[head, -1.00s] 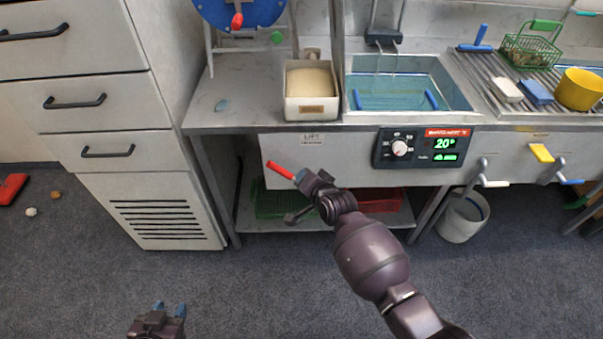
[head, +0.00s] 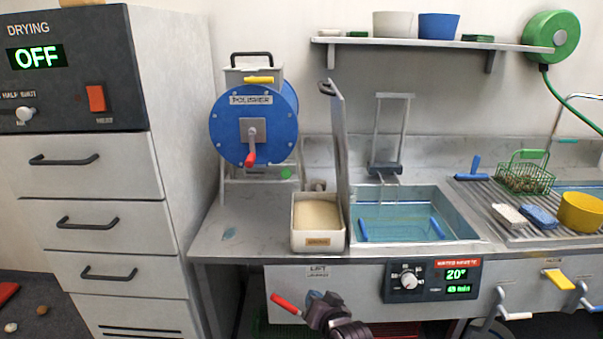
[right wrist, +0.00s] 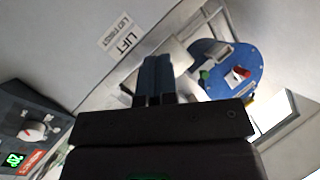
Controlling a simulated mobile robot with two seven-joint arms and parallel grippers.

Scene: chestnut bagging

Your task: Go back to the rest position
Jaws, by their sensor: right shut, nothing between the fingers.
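My right gripper (head: 314,298) is at the bottom middle of the head view, in front of the bench's front panel. In the right wrist view its blue fingers (right wrist: 154,80) are together, with nothing between them. Whether the gripper touches the lever cannot be told. My left gripper is out of view.
The steel bench holds a bin of pale grain (head: 317,216), a water basin (head: 470,230) and a blue polisher (head: 232,137). A green basket (head: 524,178) and yellow pot (head: 580,211) stand on the right rack. A drawer cabinet (head: 150,180) stands left. Floor shows at lower left.

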